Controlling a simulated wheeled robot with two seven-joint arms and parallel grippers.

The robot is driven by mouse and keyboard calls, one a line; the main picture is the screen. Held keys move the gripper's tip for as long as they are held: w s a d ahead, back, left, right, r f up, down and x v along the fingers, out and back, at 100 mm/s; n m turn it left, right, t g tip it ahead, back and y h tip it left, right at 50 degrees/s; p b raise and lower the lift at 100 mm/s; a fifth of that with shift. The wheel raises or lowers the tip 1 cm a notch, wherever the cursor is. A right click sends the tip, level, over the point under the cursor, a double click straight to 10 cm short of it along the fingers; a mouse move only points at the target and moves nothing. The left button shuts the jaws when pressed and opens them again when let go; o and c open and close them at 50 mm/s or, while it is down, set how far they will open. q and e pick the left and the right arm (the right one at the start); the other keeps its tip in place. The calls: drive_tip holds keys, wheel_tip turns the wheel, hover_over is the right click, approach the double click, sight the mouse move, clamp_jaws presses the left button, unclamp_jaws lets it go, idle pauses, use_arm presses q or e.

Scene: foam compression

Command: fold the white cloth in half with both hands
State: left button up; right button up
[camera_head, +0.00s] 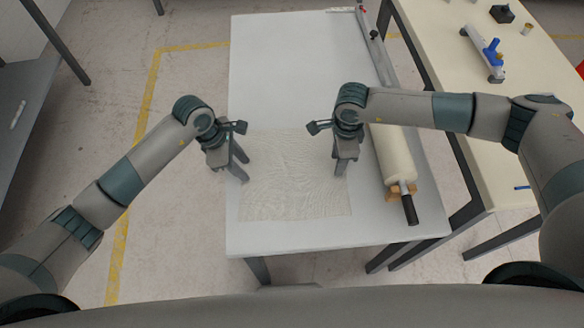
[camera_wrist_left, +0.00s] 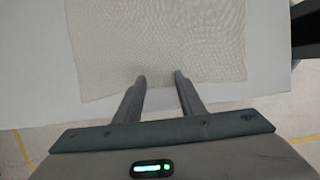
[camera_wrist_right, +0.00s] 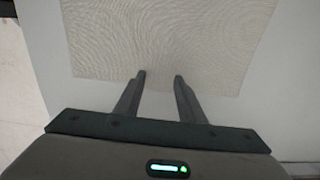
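The white cloth (camera_head: 290,190) lies flat on the white table (camera_head: 290,70), a thin creased sheet near the front half. My left gripper (camera_head: 242,172) points down at the cloth's left side. My right gripper (camera_head: 343,170) points down at the cloth's right side. In the right wrist view its fingertips (camera_wrist_right: 159,76) are also apart, over the cloth (camera_wrist_right: 170,35) near an edge. Whether the fingertips touch the cloth is unclear.
A cream roller (camera_head: 393,155) with a dark handle lies along the table's right side, close to my right gripper. A grey rail (camera_head: 375,45) is behind it. A second table (camera_head: 450,60) on the right holds a blue-and-grey tool (camera_head: 488,54). The table's back left is clear.

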use_arm(q)
drive_tip(key=shift+f, duration=0.2)
use_arm(e)
drive_tip(key=shift+f, duration=0.2)
drive_tip(key=shift+r, duration=0.1)
use_arm(q)
drive_tip(key=shift+c, duration=0.5)
use_arm(e)
drive_tip(key=shift+c, duration=0.5)
use_arm(q)
clamp_jaws()
use_arm(e)
clamp_jaws()
use_arm(q)
drive_tip(key=shift+r, duration=0.2)
use_arm(e)
drive_tip(key=shift+r, duration=0.1)
